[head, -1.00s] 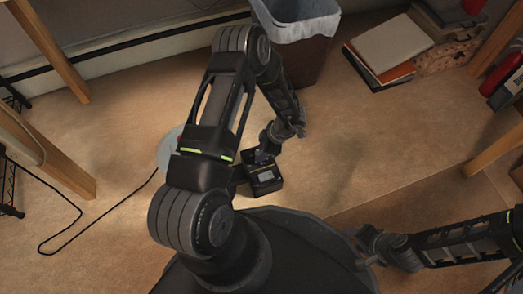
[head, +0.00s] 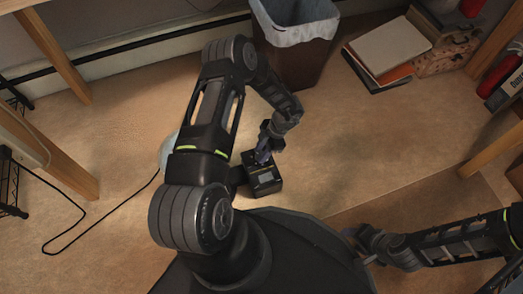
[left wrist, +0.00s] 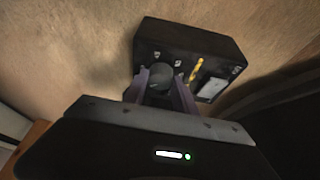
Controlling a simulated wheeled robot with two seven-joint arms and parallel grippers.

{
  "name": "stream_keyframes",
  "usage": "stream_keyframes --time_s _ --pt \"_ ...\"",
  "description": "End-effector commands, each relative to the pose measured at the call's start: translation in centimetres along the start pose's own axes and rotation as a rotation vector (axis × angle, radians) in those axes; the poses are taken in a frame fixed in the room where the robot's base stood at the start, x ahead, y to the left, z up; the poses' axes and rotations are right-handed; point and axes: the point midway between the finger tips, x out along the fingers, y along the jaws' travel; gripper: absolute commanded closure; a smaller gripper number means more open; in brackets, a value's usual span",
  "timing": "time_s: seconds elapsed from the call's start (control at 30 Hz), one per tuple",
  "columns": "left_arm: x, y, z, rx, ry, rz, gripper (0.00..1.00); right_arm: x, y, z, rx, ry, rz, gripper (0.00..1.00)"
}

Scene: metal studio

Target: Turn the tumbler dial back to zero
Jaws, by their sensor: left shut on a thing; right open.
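A small black box (head: 264,184) with a pale panel on its top stands on the floor in front of me. In the left wrist view the box (left wrist: 205,45) shows small white marks, a yellow strip and a pale plate. A dark round dial (left wrist: 162,74) sits on its face. My left gripper (head: 263,157) is over the box; its two fingers (left wrist: 163,84) are shut on the dial, one on each side. The dial's reading cannot be made out. My right gripper (head: 362,247) is low at the right, open, empty and away from the box.
A lined waste bin (head: 294,45) stands behind the box. Books (head: 390,47) lie at the back right. A black cable (head: 92,235) runs across the floor at the left near a wooden leg (head: 55,155). Floor right of the box is clear.

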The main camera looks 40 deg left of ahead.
Motion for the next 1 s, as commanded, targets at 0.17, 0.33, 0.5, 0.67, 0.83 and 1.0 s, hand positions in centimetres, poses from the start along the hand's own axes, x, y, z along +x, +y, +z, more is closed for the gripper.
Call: stream_keyframes --time_s 0.17,0.33,0.5,0.67,0.83,1.0 --pt "0.0 0.1 -0.1 -0.159 -0.001 -0.068 1.00 -0.5 -0.2 0.1 -0.001 0.000 0.001 0.51" --pt "0.0 0.2 -0.1 -0.308 -0.001 -0.129 1.00 -0.7 -0.3 0.1 -0.001 0.000 0.001 0.51" --pt "0.0 0.3 -0.1 -0.457 0.000 -0.191 1.00 -1.0 -0.4 0.1 -0.001 -0.002 0.002 0.51" --pt "0.0 0.4 -0.2 -0.598 0.000 -0.249 1.00 -1.3 -0.5 0.1 -0.001 -0.004 0.001 0.51" --pt "0.0 0.5 -0.3 -0.747 0.001 -0.310 1.00 -1.8 -0.6 0.1 -0.002 -0.006 0.001 0.51" --pt "0.0 0.5 -0.3 -0.896 0.000 -0.372 1.00 -2.3 -0.8 0.2 -0.002 -0.008 0.001 0.51"
